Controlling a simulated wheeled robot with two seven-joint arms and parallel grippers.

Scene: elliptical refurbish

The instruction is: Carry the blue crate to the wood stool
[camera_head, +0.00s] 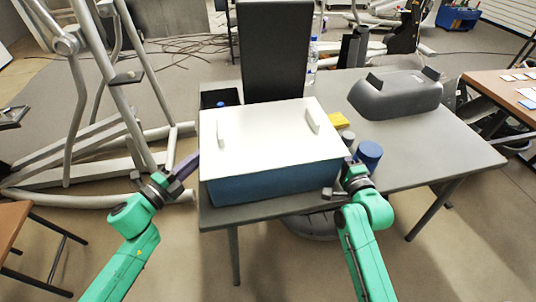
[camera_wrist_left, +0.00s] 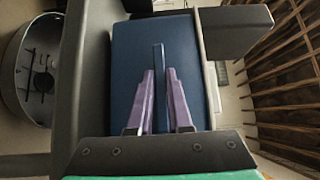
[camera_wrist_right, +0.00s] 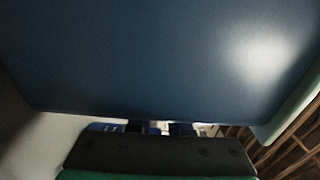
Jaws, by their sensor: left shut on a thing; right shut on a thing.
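The blue crate (camera_head: 275,182) with a white lid (camera_head: 265,135) sits at the front left of the grey table. My left gripper (camera_head: 188,166) is at the crate's left end. In the left wrist view its purple fingers (camera_wrist_left: 160,100) are shut on a thin upright part of the crate (camera_wrist_left: 185,45). My right gripper (camera_head: 340,178) is shut at the crate's right end. In the right wrist view the blue crate wall (camera_wrist_right: 150,60) fills most of the picture and hides the fingertips. A wood top on thin dark legs (camera_head: 12,222), perhaps the wood stool, is partly in view at lower left.
The grey table (camera_head: 430,150) also holds a dark grey case (camera_head: 395,95), a blue cylinder (camera_head: 369,155), a yellow block (camera_head: 338,121), a bottle (camera_head: 312,62) and a tall black panel (camera_head: 275,50). Exercise machine frames (camera_head: 90,80) stand left. Another wooden table (camera_head: 505,88) is right.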

